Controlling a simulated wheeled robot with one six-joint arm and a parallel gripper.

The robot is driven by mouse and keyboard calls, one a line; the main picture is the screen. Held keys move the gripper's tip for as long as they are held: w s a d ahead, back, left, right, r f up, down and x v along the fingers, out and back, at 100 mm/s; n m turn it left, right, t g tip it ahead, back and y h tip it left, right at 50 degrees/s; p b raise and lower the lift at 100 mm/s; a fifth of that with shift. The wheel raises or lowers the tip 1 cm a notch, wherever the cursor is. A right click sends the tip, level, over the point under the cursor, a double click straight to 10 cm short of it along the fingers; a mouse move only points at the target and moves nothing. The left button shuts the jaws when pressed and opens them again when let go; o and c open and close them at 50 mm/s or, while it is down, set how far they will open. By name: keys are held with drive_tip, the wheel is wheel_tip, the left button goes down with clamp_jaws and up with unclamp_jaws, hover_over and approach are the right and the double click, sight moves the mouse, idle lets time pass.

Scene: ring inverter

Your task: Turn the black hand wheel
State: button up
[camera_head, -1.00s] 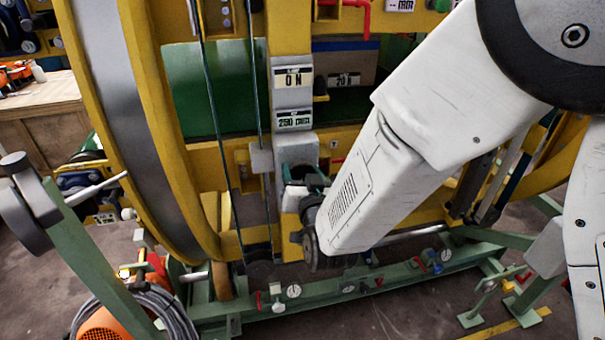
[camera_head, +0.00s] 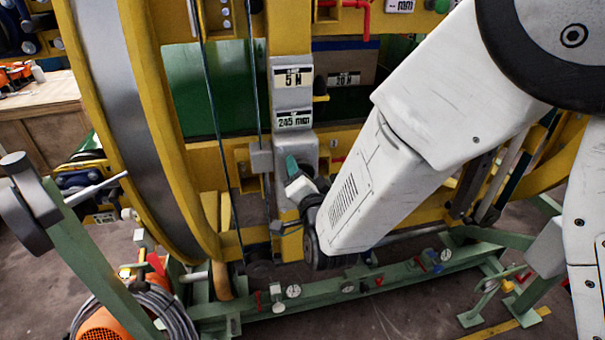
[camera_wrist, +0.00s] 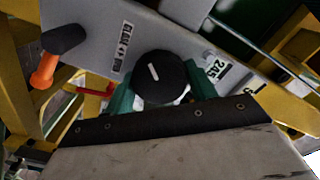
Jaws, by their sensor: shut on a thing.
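The black hand wheel (camera_wrist: 160,78) is a round knob with a white line on its face, set on a grey panel (camera_wrist: 205,45) in the wrist view. The teal fingers of my gripper (camera_wrist: 161,88) stand on either side of it, shut on it. In the head view my gripper (camera_head: 283,196) is at the lower part of the grey column, and the wheel cannot be made out there. Above it, a force display (camera_head: 293,79) reads 5 N and a length display (camera_head: 294,119) reads 245 mm.
A large yellow ring frame (camera_head: 165,150) surrounds the column. A green base beam (camera_head: 330,293) with several gauges runs below. In the wrist view a black part with an orange handle (camera_wrist: 45,70) lies upper left. Thin cables (camera_head: 212,100) hang left of the column.

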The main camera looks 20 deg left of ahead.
drive_tip(key=shift+d, duration=0.1)
idle(0.4)
drive_tip(key=o, duration=1)
drive_tip(key=shift+s, duration=0.1)
drive_tip(key=v, duration=0.7)
drive_tip(key=shift+s, duration=0.25)
drive_tip(key=shift+d, duration=0.15)
